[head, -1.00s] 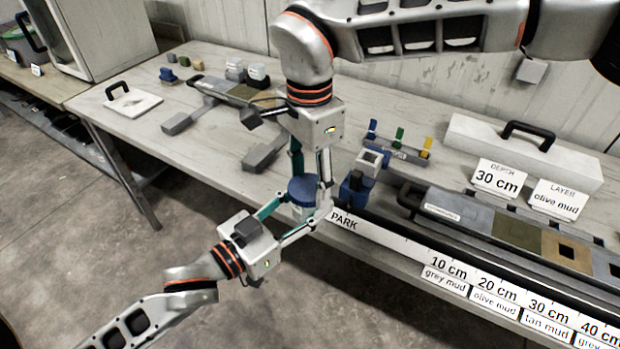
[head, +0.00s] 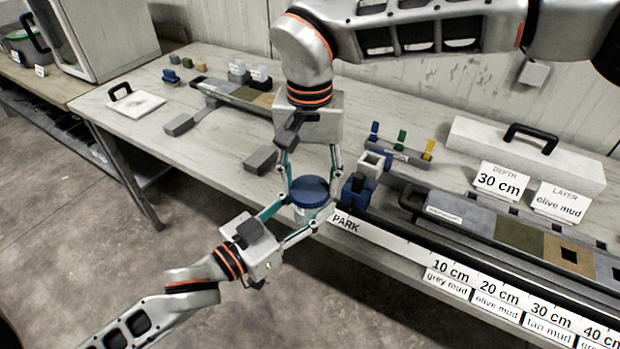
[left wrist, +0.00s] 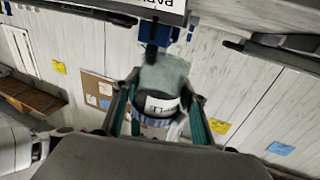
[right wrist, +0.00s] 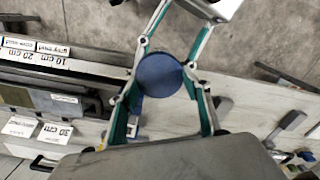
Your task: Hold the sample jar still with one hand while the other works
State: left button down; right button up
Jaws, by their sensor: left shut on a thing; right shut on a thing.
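The sample jar (head: 308,214) is a clear jar with a round blue lid (head: 309,190), upright near the table's front edge, by the PARK end of the ruler. My left gripper (head: 301,221) comes from the front left and is shut on the jar's body. In the left wrist view the jar (left wrist: 163,77) sits between its fingers, with a partly readable label. My right gripper (head: 310,182) reaches down from above and is shut on the blue lid, with a finger on each side. In the right wrist view the lid (right wrist: 160,75) lies between its fingertips; the jar below is hidden.
A blue block-like fixture (head: 354,190) stands close right of the jar. The ruler (head: 400,244) and core liner (head: 515,232) run to the right. A grey block (head: 260,160) lies left of my right gripper. A rack (head: 400,153) with coloured pegs stands behind.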

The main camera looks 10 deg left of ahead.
jog(key=shift+r, duration=0.25)
jog(key=shift+r, duration=0.85)
jog(key=shift+r, duration=0.1)
